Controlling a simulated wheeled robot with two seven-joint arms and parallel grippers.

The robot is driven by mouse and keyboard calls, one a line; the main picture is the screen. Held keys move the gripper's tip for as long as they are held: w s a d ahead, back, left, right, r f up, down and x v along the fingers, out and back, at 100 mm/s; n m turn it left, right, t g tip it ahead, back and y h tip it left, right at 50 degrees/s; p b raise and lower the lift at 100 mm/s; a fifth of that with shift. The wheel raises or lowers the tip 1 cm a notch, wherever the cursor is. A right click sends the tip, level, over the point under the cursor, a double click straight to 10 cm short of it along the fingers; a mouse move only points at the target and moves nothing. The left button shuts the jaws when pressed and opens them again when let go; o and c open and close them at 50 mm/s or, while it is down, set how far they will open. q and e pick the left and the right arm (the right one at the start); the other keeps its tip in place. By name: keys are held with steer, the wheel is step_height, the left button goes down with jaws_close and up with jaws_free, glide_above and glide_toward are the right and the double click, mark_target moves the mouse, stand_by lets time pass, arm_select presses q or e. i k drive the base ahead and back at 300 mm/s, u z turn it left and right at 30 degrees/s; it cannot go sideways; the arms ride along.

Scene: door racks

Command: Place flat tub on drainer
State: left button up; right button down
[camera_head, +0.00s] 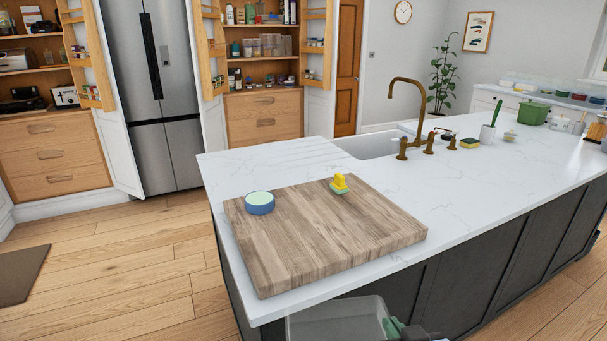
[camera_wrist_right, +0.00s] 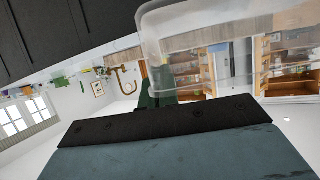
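A clear, translucent flat tub (camera_head: 335,320) shows at the bottom edge of the head view, in front of the island's near side; its lower part is cut off. My right gripper (camera_head: 392,327) is at the tub's right end, its green fingers shut on the tub wall. In the right wrist view the tub (camera_wrist_right: 152,45) fills the upper right, and the green fingers (camera_wrist_right: 157,88) meet its edge. The drainer (camera_head: 297,154) is the grooved strip of white worktop left of the sink, and it is bare. My left gripper is not in view.
The sink (camera_head: 372,147) has a tall brass tap (camera_head: 393,95). White worktop right of the board is clear.

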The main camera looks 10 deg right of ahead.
mark_target(293, 154)
steer(key=u, duration=1.25)
steer(key=i, duration=3.8)
steer(key=z, duration=1.3)
steer(key=i, duration=3.35)
steer(key=z, duration=0.9)
